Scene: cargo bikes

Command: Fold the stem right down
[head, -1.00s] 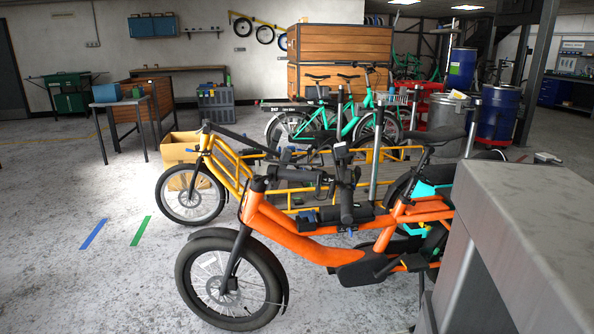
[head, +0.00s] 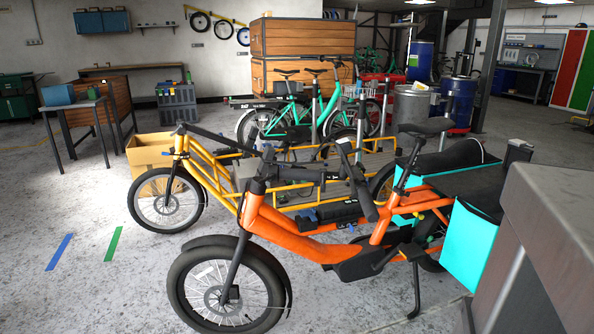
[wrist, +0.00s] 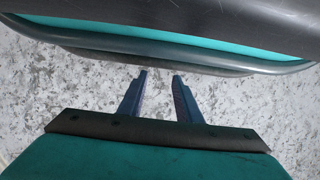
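The orange cargo bike (head: 290,240) stands in front of me, its front wheel at lower left. Its black stem (head: 293,177) leans back from the head tube, roughly level, above the orange frame. The black handlebar (head: 360,185) at the stem's rear end points up on one side and down on the other. I cannot tell whether the stem touches the frame. My gripper (wrist: 161,74) shows only in the wrist view. Its two fingers are apart with nothing between them, over bare speckled floor. The stem is not in the wrist view.
A turquoise cargo box (head: 468,245) stands at the orange bike's rear. A grey block (head: 555,235) fills the lower right. A yellow cargo bike (head: 205,165) stands close behind, with a cardboard box (head: 150,150) beside it. The floor at left is open.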

